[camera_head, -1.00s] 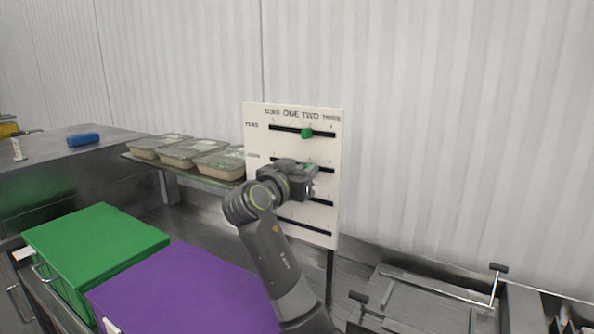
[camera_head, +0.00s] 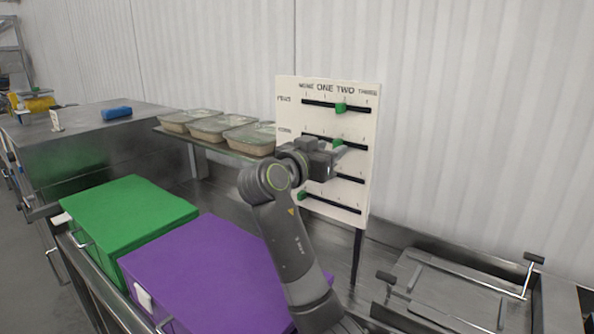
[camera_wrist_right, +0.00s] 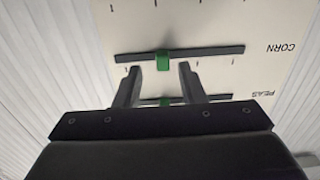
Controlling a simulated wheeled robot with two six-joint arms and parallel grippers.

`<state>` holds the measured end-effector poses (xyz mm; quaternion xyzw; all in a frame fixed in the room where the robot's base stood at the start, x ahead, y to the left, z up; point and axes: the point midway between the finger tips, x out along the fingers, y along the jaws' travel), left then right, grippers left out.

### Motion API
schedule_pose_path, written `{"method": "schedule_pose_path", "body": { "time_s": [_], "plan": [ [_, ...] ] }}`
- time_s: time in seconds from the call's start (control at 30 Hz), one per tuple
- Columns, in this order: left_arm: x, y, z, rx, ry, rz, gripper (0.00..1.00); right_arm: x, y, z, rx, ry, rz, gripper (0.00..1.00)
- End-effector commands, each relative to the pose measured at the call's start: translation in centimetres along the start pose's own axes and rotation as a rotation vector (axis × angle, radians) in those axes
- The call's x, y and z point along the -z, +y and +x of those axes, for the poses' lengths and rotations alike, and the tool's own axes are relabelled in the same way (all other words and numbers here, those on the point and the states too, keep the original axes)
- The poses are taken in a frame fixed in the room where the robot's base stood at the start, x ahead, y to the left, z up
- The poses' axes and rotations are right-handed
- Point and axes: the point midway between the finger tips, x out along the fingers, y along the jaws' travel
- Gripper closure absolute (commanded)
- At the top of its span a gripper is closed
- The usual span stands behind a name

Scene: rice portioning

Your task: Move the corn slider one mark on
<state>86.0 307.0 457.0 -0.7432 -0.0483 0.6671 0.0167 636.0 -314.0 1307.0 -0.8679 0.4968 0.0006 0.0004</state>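The white board (camera_head: 320,211) stands upright against the back wall, with several dark horizontal slots. The green corn slider (camera_head: 338,142) is in the second slot, under the TWO heading. In the right wrist view, upside down, the corn slider (camera_wrist_right: 163,60) sits just past and between my fingertips, with gaps on both sides. My right gripper (camera_head: 338,155) is at the board, beside the corn row; its fingers (camera_wrist_right: 158,76) are apart and hold nothing. The green peas slider (camera_head: 341,108) is above, also under TWO. My left gripper is not in view.
A lower green slider (camera_head: 302,195) is at its slot's left end. My arm partly hides the third row. Several lidded trays (camera_head: 221,127) sit on a shelf to the left. Green (camera_head: 130,214) and purple (camera_head: 211,275) boxes stand in front. A metal device (camera_head: 452,290) is at right.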

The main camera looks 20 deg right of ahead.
Motion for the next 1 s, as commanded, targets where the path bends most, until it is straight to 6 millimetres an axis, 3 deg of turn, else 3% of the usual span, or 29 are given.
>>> {"method": "schedule_pose_path", "body": {
  "time_s": [0.3, 0.6, 0.8, 1.0],
  "plan": [
    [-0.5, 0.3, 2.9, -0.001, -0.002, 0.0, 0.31, -0.4, -0.1, -7.0, 0.007, -0.002, 0.005, 0.64],
    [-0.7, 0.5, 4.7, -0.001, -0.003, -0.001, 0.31, -0.2, 0.0, -12.1, 0.004, -0.001, 0.003, 0.64],
    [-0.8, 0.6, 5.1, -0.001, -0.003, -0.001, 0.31, -0.1, 0.1, -13.7, 0.001, 0.0, 0.002, 0.64],
    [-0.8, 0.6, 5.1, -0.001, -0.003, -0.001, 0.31, 0.1, 0.1, -14.1, 0.0, 0.001, 0.001, 0.64]
  ]
}}
